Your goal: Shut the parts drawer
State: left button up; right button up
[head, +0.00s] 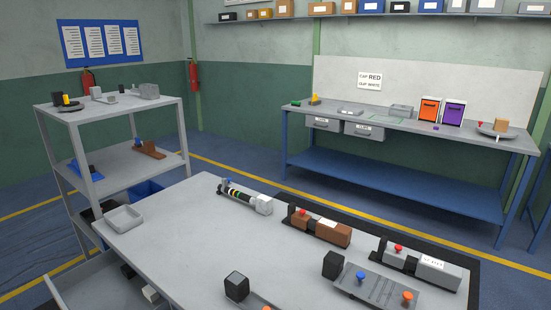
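A grey open drawer (68,292) sticks out from the left side of the near table, at the bottom left of the head view. A dark block (128,271) and a white block (150,293) lie in it. The picture's bottom edge cuts off its near part. Two more grey drawers, a left one (323,124) and a right one (363,130), hang under the back workbench. Both bear labels too small to read surely, and I cannot tell whether they are fully shut. Neither of my grippers shows.
The near table (180,235) bears a small grey tray (124,218), a striped cylinder assembly (240,195) and several block fixtures. A grey shelf cart (110,105) stands at the left. Floor between the cart and the back workbench (400,125) looks clear.

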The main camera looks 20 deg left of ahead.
aim_at(99, 284)
jog(key=k+u, duration=0.1)
jog(key=u, duration=0.35)
jog(key=j+u, duration=0.15)
jog(key=u, duration=0.35)
jog(key=k+j+u, duration=0.1)
jog(key=u, duration=0.35)
jog(key=j+u, duration=0.15)
jog(key=u, duration=0.3)
jog(key=k, duration=0.05)
